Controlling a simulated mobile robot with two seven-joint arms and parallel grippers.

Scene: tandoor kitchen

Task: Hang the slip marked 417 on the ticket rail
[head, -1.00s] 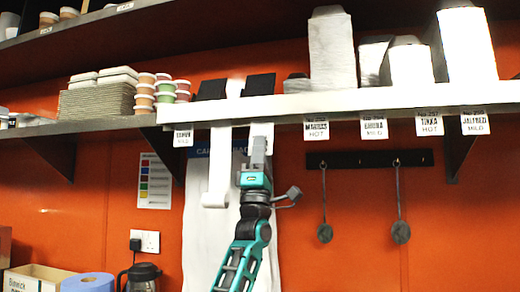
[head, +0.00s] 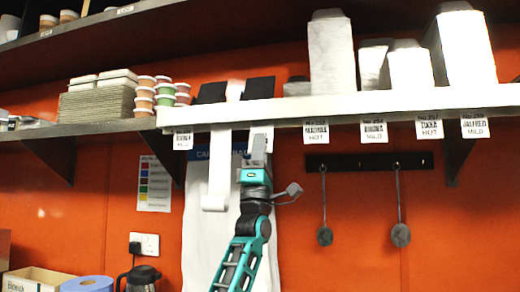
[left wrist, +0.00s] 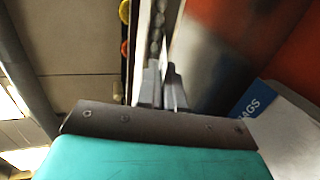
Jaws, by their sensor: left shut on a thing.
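The ticket rail (head: 340,104) is a long pale bar along the front edge of the shelf. Slips with print hang from it: one at the left (head: 183,138) and several to the right, such as the one marked hot (head: 316,133). My left gripper (head: 260,143) points up just under the rail, between the leftmost slip and the others. It is shut on a pale slip (head: 262,129), seen at its tips against the rail; its number cannot be read. In the left wrist view, the fingers (left wrist: 160,88) are close together at the rail's underside. My right gripper is out of view.
A long white paper strip (head: 215,170) hangs left of my gripper, with a white sheet behind. White bags (head: 332,55) and stacked tubs (head: 164,92) stand on the shelf. Two ladles (head: 324,235) hang from a dark hook bar (head: 345,161) at the right.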

